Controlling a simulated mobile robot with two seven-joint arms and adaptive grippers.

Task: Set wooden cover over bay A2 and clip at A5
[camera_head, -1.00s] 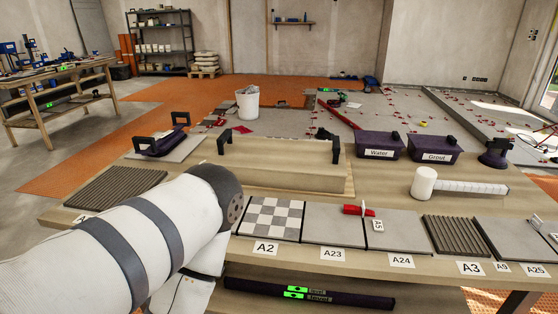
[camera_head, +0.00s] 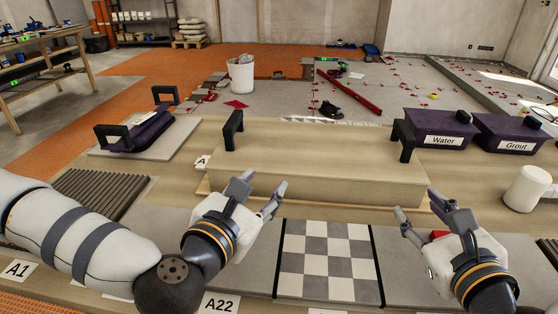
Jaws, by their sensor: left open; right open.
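The wooden cover (camera_head: 320,172) is a long pale wooden box with a black handle (camera_head: 233,130) at its left end and another (camera_head: 404,142) at its right end. It lies on the bench behind the tile row. The grey-and-white checkered tile (camera_head: 327,262) of bay A2 is uncovered, with a black strip along each side. My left gripper (camera_head: 262,190) is open and empty, in front of the cover's left part. My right gripper (camera_head: 415,206) is open and empty, near the cover's right end. The red clip (camera_head: 439,235) is mostly hidden behind the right gripper.
Purple Water (camera_head: 437,129) and Grout (camera_head: 512,133) tubs stand back right, beside the right handle. A white mallet head (camera_head: 528,188) lies at the right. A purple tool (camera_head: 152,130) rests on a board back left. A ribbed tile (camera_head: 97,192) lies left, behind my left arm.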

